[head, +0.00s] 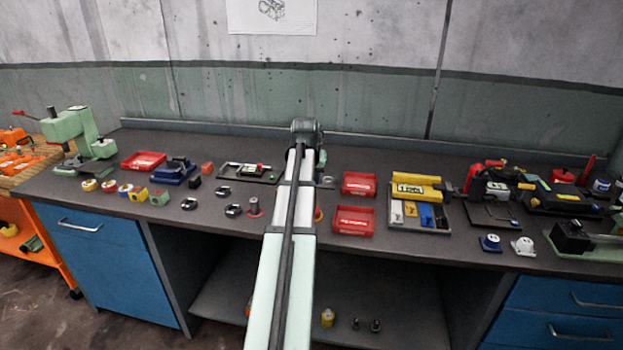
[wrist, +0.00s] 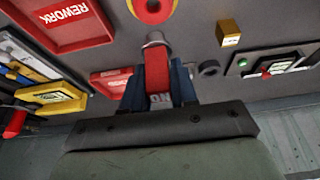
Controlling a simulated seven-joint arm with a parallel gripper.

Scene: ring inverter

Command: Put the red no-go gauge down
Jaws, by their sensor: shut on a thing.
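My gripper (wrist: 158,84) shows in the wrist view, its dark blue fingers closed on both sides of the red no-go gauge. The red gauge (wrist: 157,62) has a flat red body with part of a "NO" marking by the fingers. Its silver round end (wrist: 155,40) points away from the gripper, toward the top of the picture. I cannot tell whether the gauge touches the bench top. In the head view my own arm hides the gripper and the gauge.
A red and yellow ring (wrist: 153,8) lies just beyond the gauge's end. A brass block (wrist: 228,32), a dark ring (wrist: 210,68) and a black fixture (wrist: 280,64) are to the right. The REWORK tray (wrist: 65,20) and another red tray (wrist: 108,82) are left. Grey bench (wrist: 190,30) shows between.

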